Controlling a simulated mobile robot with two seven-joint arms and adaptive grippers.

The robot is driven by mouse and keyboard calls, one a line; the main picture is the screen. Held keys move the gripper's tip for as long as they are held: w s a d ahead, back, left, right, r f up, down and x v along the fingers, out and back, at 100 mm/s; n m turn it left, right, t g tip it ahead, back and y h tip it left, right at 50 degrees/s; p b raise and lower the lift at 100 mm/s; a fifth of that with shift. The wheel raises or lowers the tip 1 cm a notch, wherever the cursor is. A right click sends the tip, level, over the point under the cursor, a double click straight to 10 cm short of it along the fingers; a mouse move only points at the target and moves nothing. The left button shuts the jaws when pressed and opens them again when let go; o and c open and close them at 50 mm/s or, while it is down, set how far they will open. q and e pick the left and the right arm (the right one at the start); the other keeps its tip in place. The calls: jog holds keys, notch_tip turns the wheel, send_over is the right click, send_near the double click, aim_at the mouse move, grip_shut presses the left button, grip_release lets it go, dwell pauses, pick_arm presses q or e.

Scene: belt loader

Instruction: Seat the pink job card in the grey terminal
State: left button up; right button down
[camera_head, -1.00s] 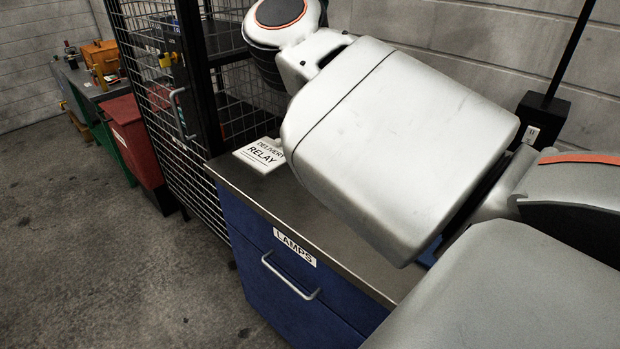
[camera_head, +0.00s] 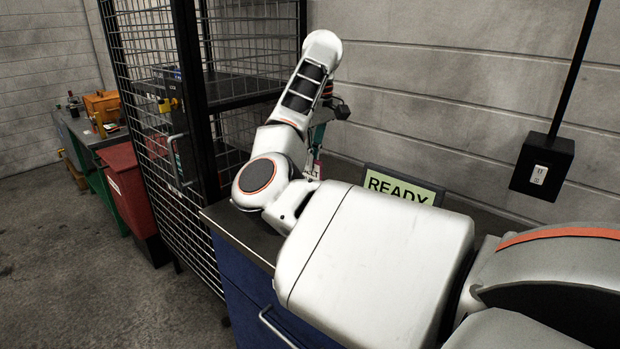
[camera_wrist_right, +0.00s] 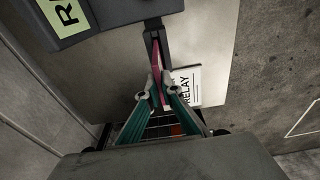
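The pink job card (camera_wrist_right: 157,62) shows edge-on in the right wrist view, between the fingertips of my right gripper (camera_wrist_right: 160,94), which are closed on it. Its far end is at a dark bar beside the grey terminal (camera_wrist_right: 125,12); I cannot tell whether it touches or is in a slot. In the head view my right gripper (camera_head: 316,143) points down over the bench, and a bit of pink with a white label shows below it. The terminal's green READY screen (camera_head: 398,187) stands behind my right arm, which hides most of the terminal. My left gripper is out of view.
The bench top (camera_head: 240,228) sits on a blue drawer unit (camera_head: 240,290). A white RELAY label plate (camera_wrist_right: 184,86) lies near the fingertips. A mesh cage (camera_head: 150,120) stands to the left. A black socket box (camera_head: 541,167) is on the wall.

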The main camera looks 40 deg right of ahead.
notch_tip(320, 180, down, 4)
jog(key=shift+f+b, duration=0.1)
jog(key=shift+b, duration=0.3)
jog(key=shift+f, duration=0.15)
jog(key=c, duration=2.2)
grip_release()
jog(key=shift+c, duration=0.2)
